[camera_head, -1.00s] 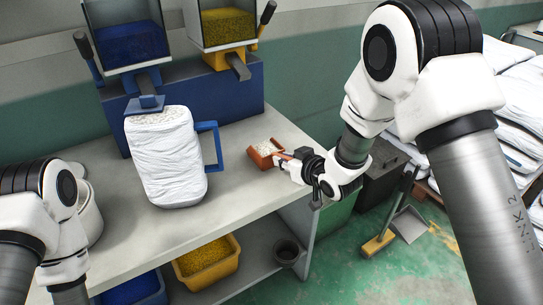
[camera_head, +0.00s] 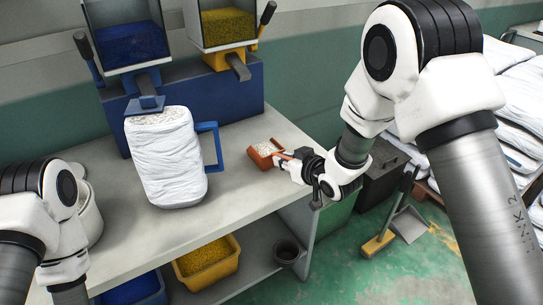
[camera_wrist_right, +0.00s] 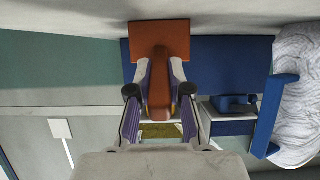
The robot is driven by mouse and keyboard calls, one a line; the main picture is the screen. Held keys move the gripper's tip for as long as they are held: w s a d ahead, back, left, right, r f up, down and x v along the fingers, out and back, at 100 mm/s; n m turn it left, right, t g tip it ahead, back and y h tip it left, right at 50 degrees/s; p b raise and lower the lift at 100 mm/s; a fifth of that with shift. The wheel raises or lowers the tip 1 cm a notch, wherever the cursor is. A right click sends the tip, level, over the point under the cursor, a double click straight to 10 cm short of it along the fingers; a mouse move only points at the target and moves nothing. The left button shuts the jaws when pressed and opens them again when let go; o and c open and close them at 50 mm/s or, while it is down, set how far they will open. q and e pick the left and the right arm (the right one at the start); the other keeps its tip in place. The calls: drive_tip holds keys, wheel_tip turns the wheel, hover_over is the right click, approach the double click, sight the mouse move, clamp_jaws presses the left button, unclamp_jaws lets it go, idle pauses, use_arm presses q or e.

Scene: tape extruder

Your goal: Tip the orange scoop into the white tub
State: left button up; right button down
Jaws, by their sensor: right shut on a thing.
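The orange scoop (camera_head: 263,158) holds pale pellets and is at the right end of the bench. My right gripper (camera_head: 290,156) is shut on its handle. In the right wrist view the scoop (camera_wrist_right: 160,38) is in front of the right gripper (camera_wrist_right: 158,90), with its handle between the fingers. I cannot tell whether the scoop touches the bench top. The white tub (camera_head: 91,220) stands at the bench's left, partly hidden behind my left arm. My left gripper is out of view.
A large white sack (camera_head: 165,160) and a blue handle-like frame (camera_head: 217,147) stand between tub and scoop. Behind are a blue machine base (camera_head: 222,95) and hoppers of blue and yellow pellets. The front bench top (camera_head: 235,200) is clear. A yellow bin (camera_head: 208,264) sits below.

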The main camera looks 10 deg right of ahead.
drive_tip(key=shift+r+p, duration=2.1)
drive_tip(key=shift+r, duration=0.65)
